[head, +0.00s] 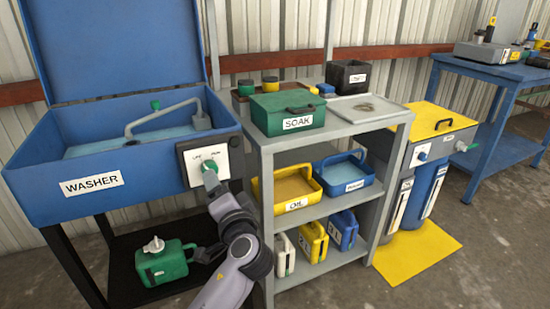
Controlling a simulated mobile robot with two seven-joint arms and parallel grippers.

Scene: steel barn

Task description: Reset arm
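One grey arm of mine, taken as the left, rises from the bottom edge left of centre. Its end, my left gripper (211,182), is at the white control panel (202,154) on the front of the blue washer (105,188). A green knob (209,166) shows right at its tip. The fingers are small and blend with the knob, so I cannot tell whether they are open, shut or touching it. My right gripper is not in view.
A grey shelf cart (296,212) with a green SOAK box (288,112) and several containers stands close right of my arm. A green jug (166,263) sits on the washer's lower shelf. A blue table (490,68) stands back right. Floor at lower right is clear.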

